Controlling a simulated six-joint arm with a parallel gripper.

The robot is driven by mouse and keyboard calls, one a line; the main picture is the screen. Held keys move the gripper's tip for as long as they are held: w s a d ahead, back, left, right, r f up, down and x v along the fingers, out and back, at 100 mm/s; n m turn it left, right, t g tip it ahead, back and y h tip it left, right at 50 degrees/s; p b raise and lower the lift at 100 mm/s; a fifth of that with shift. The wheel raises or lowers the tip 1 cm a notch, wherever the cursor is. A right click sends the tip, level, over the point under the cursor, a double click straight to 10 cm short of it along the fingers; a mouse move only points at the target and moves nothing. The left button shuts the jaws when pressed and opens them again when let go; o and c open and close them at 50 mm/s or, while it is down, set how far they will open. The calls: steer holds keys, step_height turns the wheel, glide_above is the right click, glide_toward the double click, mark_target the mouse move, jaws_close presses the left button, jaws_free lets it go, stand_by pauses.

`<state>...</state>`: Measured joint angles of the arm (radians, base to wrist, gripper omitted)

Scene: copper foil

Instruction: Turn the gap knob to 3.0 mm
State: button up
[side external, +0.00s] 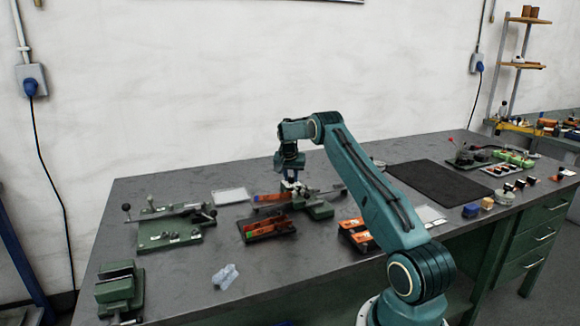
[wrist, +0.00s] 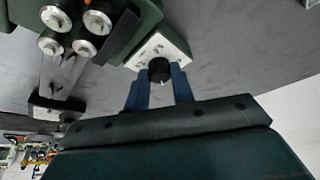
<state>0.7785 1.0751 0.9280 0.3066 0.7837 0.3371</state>
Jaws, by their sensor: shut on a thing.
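The gap knob (wrist: 159,69) is a small black knob with a light pointer line, in front of a white dial plate (wrist: 152,48) in the wrist view. The marks on the plate are too small to read. My gripper (wrist: 160,82) has its two blue fingers on either side of the knob and is shut on it. In the side external view my gripper (side external: 291,186) is low over the green machine (side external: 319,210) near the middle of the bench. The knob is too small to make out there.
Several silver-ended cylinders (wrist: 55,17) stand close to the dial in the wrist view. On the bench (side external: 200,265), a green fixture (side external: 170,236) and a vise (side external: 120,290) stand left, and an orange-and-black tray (side external: 265,228) lies in front. A dark mat (side external: 440,180) lies right.

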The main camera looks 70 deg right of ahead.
steer(key=shift+w+m+g, duration=0.1)
steer(key=shift+m+g, duration=0.3)
steer(key=shift+m, duration=0.6)
steer(key=o, duration=1)
steer(key=v, duration=1.4)
